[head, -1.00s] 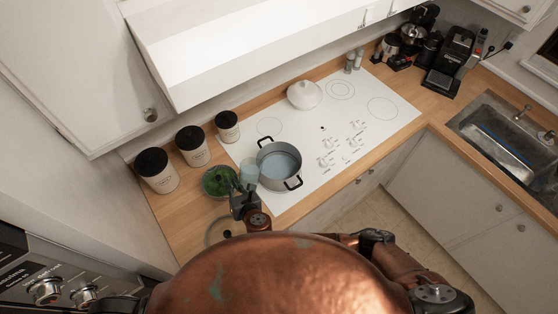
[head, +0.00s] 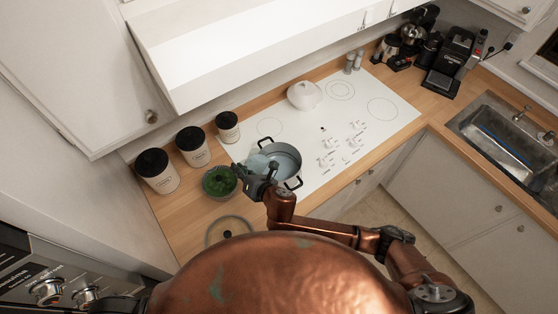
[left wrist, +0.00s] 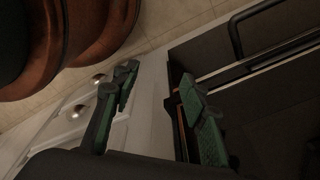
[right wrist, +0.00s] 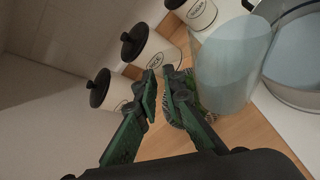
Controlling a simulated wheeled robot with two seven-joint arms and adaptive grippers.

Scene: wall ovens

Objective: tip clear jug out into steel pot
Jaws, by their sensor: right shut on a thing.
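The steel pot (head: 283,161) with black handles stands at the front left of the white cooktop. The clear jug (head: 258,163) is at the pot's left rim and looks tilted toward it. My right gripper (head: 259,181) is shut on the jug, apparently at its handle side; the exact grip is unclear. In the right wrist view the jug (right wrist: 232,70) is right of the fingers (right wrist: 166,86) and overlaps the pot (right wrist: 296,68). I cannot tell whether liquid is flowing. My left gripper (left wrist: 157,85) is open and empty, low beside dark appliance fronts; it is hidden in the head view.
A bowl of green stuff (head: 219,182) sits just left of the jug. A glass lid (head: 229,232) lies on the wooden counter in front. Several black-lidded canisters (head: 193,147) line the wall. A white lidded dish (head: 303,95) stands at the cooktop's back. The cooktop's right part is clear.

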